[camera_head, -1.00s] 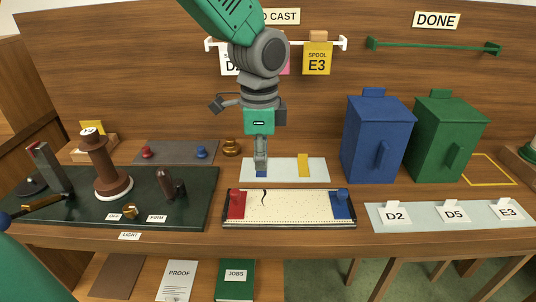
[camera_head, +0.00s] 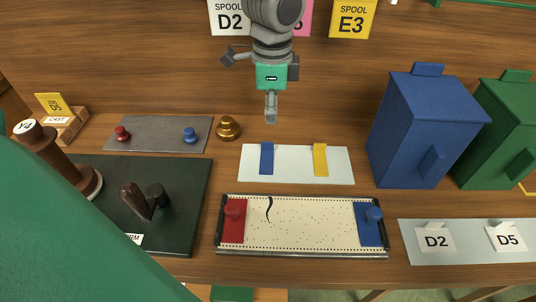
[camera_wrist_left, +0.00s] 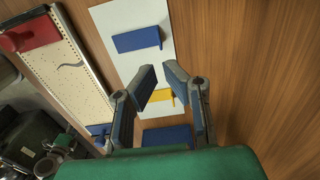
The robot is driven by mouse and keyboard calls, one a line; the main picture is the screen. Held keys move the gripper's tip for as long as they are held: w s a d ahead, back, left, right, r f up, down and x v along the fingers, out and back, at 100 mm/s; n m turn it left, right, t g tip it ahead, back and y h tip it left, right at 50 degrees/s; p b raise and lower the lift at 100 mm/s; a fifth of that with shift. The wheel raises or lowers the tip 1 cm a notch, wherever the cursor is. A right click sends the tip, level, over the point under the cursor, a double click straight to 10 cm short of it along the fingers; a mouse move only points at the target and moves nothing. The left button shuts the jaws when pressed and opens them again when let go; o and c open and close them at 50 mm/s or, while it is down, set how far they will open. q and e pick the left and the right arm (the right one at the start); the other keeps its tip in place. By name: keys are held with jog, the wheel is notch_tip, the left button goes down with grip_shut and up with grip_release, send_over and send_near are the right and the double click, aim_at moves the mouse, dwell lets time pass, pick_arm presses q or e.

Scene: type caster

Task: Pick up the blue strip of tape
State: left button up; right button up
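The blue strip of tape (camera_head: 267,158) lies flat on a pale card (camera_head: 293,171), left of the yellow strip (camera_head: 320,159). In the left wrist view the blue strip (camera_wrist_left: 137,40) lies beyond the fingertips, with nothing covering it. My left gripper (camera_head: 271,118) hangs above the bench, apart from the blue strip and just above it in the head picture. In the left wrist view its two fingers (camera_wrist_left: 161,72) are spread with a gap and nothing between them. My right gripper is not seen.
A speckled board (camera_head: 300,224) with red and blue end blocks lies in front of the card. A brass knob (camera_head: 228,127) stands to the left. A blue box (camera_head: 414,125) and a green box (camera_head: 497,130) stand to the right. Bare wood lies behind the card.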

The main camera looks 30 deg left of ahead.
aim_at(269, 143)
pick_arm(q)
notch_tip(269, 143, down, 3)
jog(key=shift+w+f, duration=0.1)
jog(key=shift+w, duration=0.05)
jog(key=shift+a+f, duration=0.25)
jog(key=shift+f, duration=0.25)
notch_tip(269, 143, down, 5)
jog(key=shift+a+r+b, duration=0.1)
jog(key=shift+r+b, duration=0.05)
jog(key=shift+b, duration=0.5)
jog(key=shift+f, duration=0.2)
jog(key=shift+d+r, duration=0.1)
jog(key=shift+d, duration=0.2)
grip_shut()
jog(key=shift+a, duration=0.1)
jog(key=shift+a, duration=0.1)
